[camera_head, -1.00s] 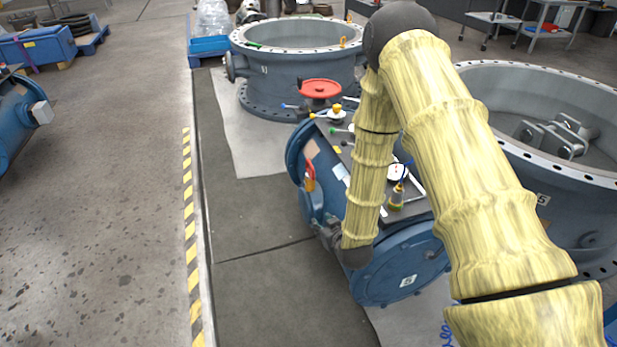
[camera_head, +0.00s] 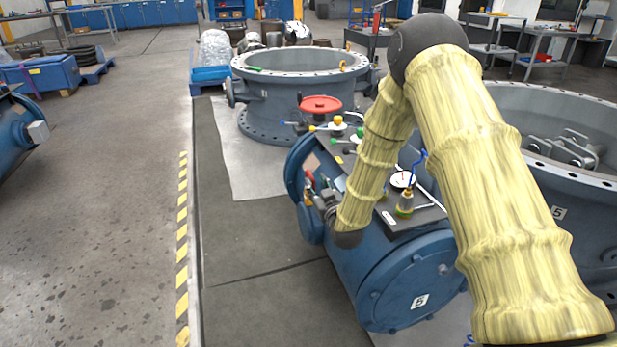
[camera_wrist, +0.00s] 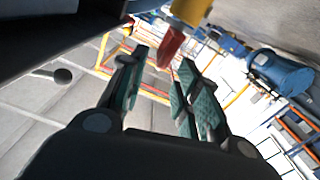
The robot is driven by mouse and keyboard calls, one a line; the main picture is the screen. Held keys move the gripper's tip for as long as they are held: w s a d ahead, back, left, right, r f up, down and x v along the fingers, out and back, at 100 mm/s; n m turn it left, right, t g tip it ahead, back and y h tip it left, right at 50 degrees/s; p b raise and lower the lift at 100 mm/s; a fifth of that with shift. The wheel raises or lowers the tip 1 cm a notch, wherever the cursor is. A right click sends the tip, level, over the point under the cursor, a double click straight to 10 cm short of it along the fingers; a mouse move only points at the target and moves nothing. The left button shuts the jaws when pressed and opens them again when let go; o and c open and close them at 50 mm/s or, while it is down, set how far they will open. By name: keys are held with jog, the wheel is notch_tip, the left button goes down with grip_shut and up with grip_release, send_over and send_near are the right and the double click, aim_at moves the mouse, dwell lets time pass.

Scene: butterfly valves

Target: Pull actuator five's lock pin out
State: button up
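Actuator five (camera_head: 385,275) is the blue cylinder with a "5" label on its end face in the head view. The lock pin's red handle (camera_head: 309,179) shows on its left side; the wrist view shows the red handle (camera_wrist: 171,46) under a yellow part (camera_wrist: 190,10). My gripper (camera_head: 318,193) is close to the handle, partly hidden by my wrist. In the wrist view my gripper (camera_wrist: 164,62) is open. The red handle appears near the gap between the fingertips, closer to the right finger. I cannot tell whether it touches.
A gauge (camera_head: 402,180), a green-and-yellow fitting (camera_head: 405,204) and coloured knobs sit on the actuator's top. A red handwheel (camera_head: 320,105) is behind. A large grey valve body (camera_head: 575,212) stands at right.

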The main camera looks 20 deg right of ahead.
aim_at(308, 170)
jog(key=w+b, duration=0.2)
jog(key=w, duration=0.6)
jog(key=shift+a, duration=0.15)
grip_shut()
